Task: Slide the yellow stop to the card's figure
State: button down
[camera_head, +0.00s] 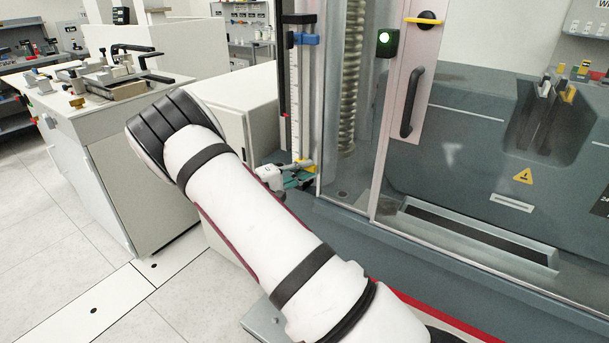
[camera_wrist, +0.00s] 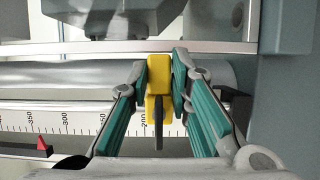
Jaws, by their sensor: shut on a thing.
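The yellow stop (camera_wrist: 158,76) is a small block with a dark narrow tongue that crosses the white scale (camera_wrist: 80,123) in the wrist view. The tongue lies just right of the 200 label; its exact reading cannot be told. My gripper (camera_wrist: 160,72) has its teal fingers on both sides of the stop and is shut on it. In the head view, my gripper (camera_head: 301,176) is low at the upright scale (camera_head: 295,95), with a little yellow of the stop (camera_head: 304,162) showing. I cannot make out the card with the figure in either view.
A blue stop (camera_head: 305,39) sits high on the scale. A red pointer (camera_wrist: 42,146) lies by the scale near 350. The machine's clear door with a black handle (camera_head: 411,103) stands right of the scale. A white cabinet (camera_head: 240,110) is close on the left.

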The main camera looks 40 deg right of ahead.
jog(key=c, duration=1.5)
grip_release()
jog(key=shift+f, duration=0.1)
jog(key=a, duration=1.2)
jog(key=shift+w, duration=0.3)
